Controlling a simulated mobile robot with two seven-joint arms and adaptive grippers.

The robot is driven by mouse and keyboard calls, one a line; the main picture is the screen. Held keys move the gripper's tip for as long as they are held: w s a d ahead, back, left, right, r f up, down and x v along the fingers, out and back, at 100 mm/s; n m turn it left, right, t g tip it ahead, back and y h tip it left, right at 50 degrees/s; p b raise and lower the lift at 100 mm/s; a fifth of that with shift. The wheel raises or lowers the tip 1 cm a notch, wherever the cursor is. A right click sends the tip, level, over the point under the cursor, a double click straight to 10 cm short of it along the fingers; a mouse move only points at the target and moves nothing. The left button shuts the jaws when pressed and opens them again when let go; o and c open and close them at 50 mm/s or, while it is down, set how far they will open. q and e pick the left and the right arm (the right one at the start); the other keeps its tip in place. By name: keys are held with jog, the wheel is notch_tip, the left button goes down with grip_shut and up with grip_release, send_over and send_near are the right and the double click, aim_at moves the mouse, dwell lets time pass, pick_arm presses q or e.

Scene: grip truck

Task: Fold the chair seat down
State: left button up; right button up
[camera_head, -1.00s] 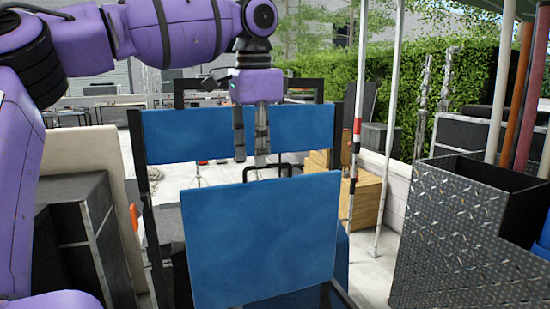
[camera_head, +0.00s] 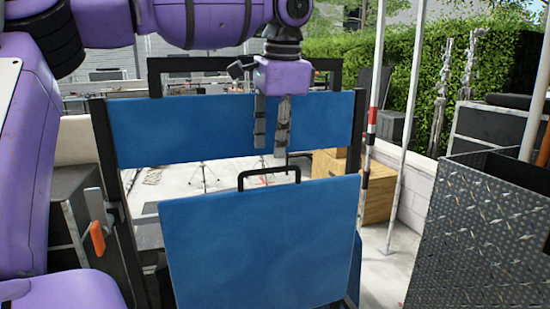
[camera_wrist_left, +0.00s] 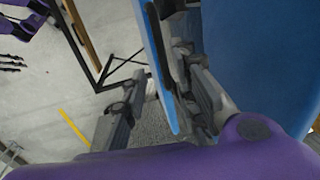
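The folding chair has a blue backrest panel (camera_head: 190,125) in a black frame. Its blue seat (camera_head: 262,245) stands almost upright nearer the head camera, with a black handle (camera_head: 268,172) on its top edge. My left gripper (camera_head: 270,150) points down in front of the backrest, with its fingertips just above the handle. Its fingers are apart; in the wrist view they (camera_wrist_left: 155,115) show on either side of a thin blue panel edge (camera_wrist_left: 160,65). I cannot tell whether they touch it.
A diamond-plate box (camera_head: 470,245) stands at the right. A wooden crate (camera_head: 378,200) and thin poles (camera_head: 405,120) are behind the chair. A dark case (camera_head: 70,205) and an orange-handled part (camera_head: 97,238) are at the left. Pale floor shows behind the chair.

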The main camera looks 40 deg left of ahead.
aim_at(274, 168)
pick_arm(q)
jog(key=f, duration=0.3)
jog(key=a+f, duration=0.1)
jog(key=shift+w+f, duration=0.3)
jog(key=shift+f, duration=0.1)
jog(key=shift+c, duration=0.3)
grip_shut()
